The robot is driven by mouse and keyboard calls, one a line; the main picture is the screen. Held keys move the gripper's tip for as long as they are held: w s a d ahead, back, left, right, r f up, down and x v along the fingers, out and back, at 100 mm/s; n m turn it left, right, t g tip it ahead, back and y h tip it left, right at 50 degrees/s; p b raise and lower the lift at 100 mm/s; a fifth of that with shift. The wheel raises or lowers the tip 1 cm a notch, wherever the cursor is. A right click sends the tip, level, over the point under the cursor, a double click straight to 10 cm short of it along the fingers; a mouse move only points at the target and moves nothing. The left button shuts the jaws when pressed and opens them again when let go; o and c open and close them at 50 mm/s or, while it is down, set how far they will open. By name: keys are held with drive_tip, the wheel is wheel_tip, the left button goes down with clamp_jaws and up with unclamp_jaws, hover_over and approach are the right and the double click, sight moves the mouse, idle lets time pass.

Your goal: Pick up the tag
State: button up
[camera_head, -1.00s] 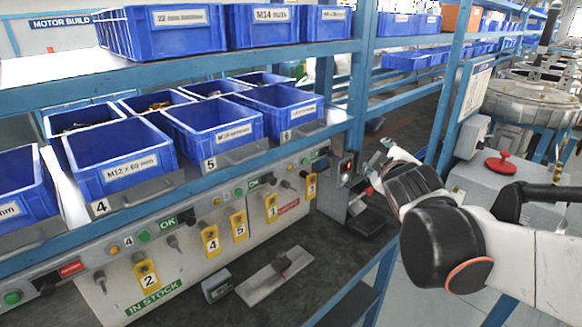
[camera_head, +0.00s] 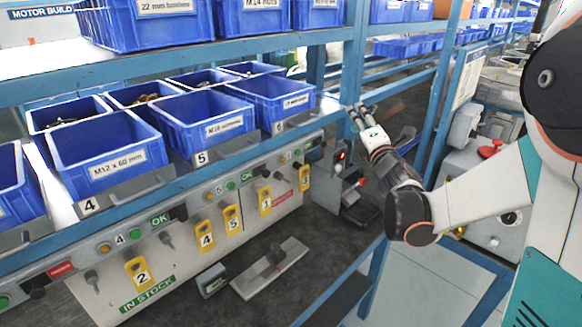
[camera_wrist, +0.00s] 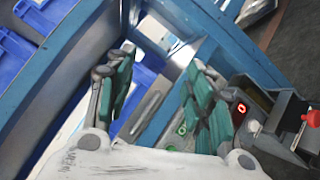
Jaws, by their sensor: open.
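Several yellow numbered tags hang on the grey panel under the shelf in the head view: tag 2 (camera_head: 138,274), tag 4 (camera_head: 205,236), tag 5 (camera_head: 232,220), tag 1 (camera_head: 265,201) and tag 3 (camera_head: 304,178). Which of them is meant cannot be told. My gripper (camera_head: 360,112) is up and to the right of tag 3, apart from it, by the blue shelf post. In the wrist view my gripper (camera_wrist: 158,92) shows two green-padded fingers spread apart with nothing held between them. No tag can be clearly made out in the wrist view.
Blue bins (camera_head: 107,155) fill the shelf above the panel. The blue shelf post (camera_head: 357,60) stands close to my gripper. A box with a red indicator (camera_wrist: 241,108) is at the right in the wrist view. A grey plate with a block (camera_head: 270,268) lies on the dark bench.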

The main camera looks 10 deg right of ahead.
wheel_tip(320, 180, down, 10)
drive_tip(key=w+a+n+y, duration=0.1)
drive_tip(key=w+n+y, duration=0.2)
drive_tip(key=n+y, duration=0.5)
drive_tip(key=n+g+y, duration=0.2)
drive_tip(key=n+g, duration=0.3)
drive_tip(key=n, duration=0.7)
approach(305, 180)
drive_tip(key=shift+y, duration=0.3)
drive_tip(key=shift+f+b+x, duration=0.1)
drive_tip(key=shift+b+x, duration=0.85)
drive_tip(key=shift+x, duration=1.1)
drive_tip(key=shift+f+b+x, duration=0.15)
drive_tip(key=shift+b+x, duration=0.8)
drive_tip(key=shift+x, duration=1.1)
drive_tip(key=shift+w+d, duration=0.1)
drive_tip(key=shift+d, duration=0.1)
drive_tip(key=shift+c, duration=0.5)
drive_tip(key=c, duration=0.7)
